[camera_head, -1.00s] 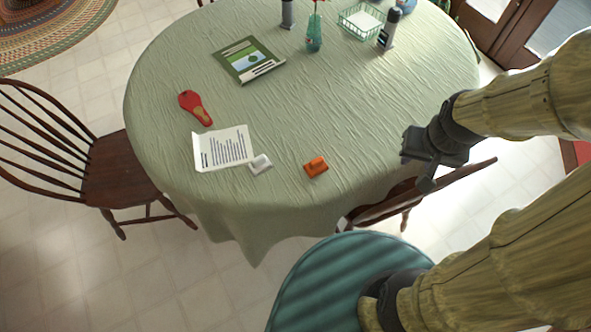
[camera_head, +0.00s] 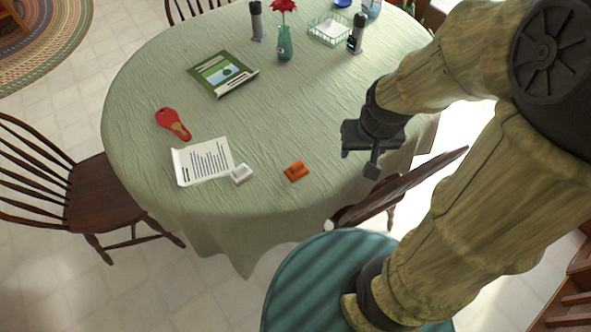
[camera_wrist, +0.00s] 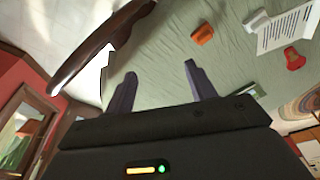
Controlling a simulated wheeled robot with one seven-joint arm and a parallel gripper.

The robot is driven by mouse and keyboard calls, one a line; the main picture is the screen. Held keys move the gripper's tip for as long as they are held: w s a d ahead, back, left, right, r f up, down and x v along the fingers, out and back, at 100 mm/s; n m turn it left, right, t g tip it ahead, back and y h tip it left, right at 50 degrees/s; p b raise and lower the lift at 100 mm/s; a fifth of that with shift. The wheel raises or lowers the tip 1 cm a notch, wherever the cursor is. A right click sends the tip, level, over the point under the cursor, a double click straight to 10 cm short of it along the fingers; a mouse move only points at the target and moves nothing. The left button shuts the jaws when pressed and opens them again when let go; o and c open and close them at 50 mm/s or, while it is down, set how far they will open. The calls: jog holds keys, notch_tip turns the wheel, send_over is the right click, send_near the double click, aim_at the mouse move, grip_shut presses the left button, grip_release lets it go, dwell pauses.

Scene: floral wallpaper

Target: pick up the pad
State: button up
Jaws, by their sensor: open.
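A green-bordered flat item with a picture (camera_head: 223,73), which may be the pad, lies on the far left part of the cloth-covered table (camera_head: 280,120). A white printed sheet (camera_head: 203,162) with one lifted corner lies nearer the front; it also shows in the wrist view (camera_wrist: 287,28). I cannot tell for certain which is the pad. A small orange block (camera_head: 297,171) and a small white block (camera_head: 241,174) lie at the front. My gripper (camera_head: 358,161) is open and empty, right of the orange block and apart from it. Its two fingers show in the wrist view (camera_wrist: 160,74).
A vase with a red flower (camera_head: 285,43), dark cylinders (camera_head: 357,33) and a wire basket (camera_head: 329,29) stand at the back. A chair back (camera_head: 400,190) rises below my gripper. The table's middle is clear.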

jog(key=shift+o, duration=1.1)
jog(key=w+a+f+n+g+b, duration=0.1)
jog(key=w+a+f+n+b, duration=0.2)
jog(key=w+a, duration=0.3)
jog(key=shift+w+f, duration=0.6)
jog(key=shift+w, duration=0.15)
jog(key=n+g+b, duration=0.2)
jog(key=n, duration=0.2)
send_over(296, 164)
notch_tip(296, 164, down, 4)
jog(key=shift+f, duration=0.1)
notch_tip(296, 164, down, 12)
jog(key=shift+f, duration=0.1)
jog(key=shift+d, duration=0.1)
